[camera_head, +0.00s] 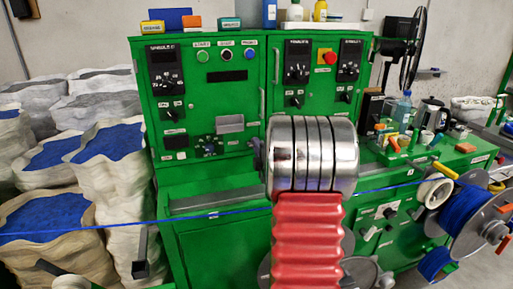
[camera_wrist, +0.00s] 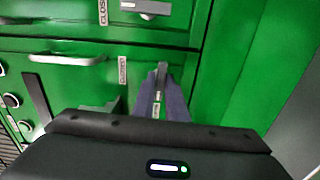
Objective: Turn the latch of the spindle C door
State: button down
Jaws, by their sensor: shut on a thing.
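In the wrist view my gripper (camera_wrist: 160,84) reaches in front of a green door panel (camera_wrist: 70,78). Its grey fingers are closed together around a small grey latch (camera_wrist: 161,70), which is mostly hidden between them. A white label (camera_wrist: 122,70) reading CLOSED, turned sideways, is just left of the fingertips. A white bar handle (camera_wrist: 66,60) is farther left on the same panel. I cannot read a spindle C marking in the wrist view. In the head view my gripper is not visible, and my arm hides part of the green machine (camera_head: 225,180).
Another grey latch (camera_wrist: 150,8) is on the panel above. In the head view, a blue cable (camera_head: 130,224) runs across the front. White sacks (camera_head: 112,170) crowd the left. A blue cable reel (camera_head: 462,212) and a bench with bottles (camera_head: 402,105) are at right.

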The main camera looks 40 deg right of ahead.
jog(key=shift+f, duration=0.15)
jog(key=m, duration=1.7)
jog(key=shift+a+f, duration=0.1)
jog(key=shift+f, duration=0.1)
jog(key=shift+m, duration=0.3)
jog(key=c, duration=2)
grip_release()
jog(key=shift+o, duration=0.9)
jog(key=shift+r, duration=0.2)
jog(key=shift+s, duration=0.1)
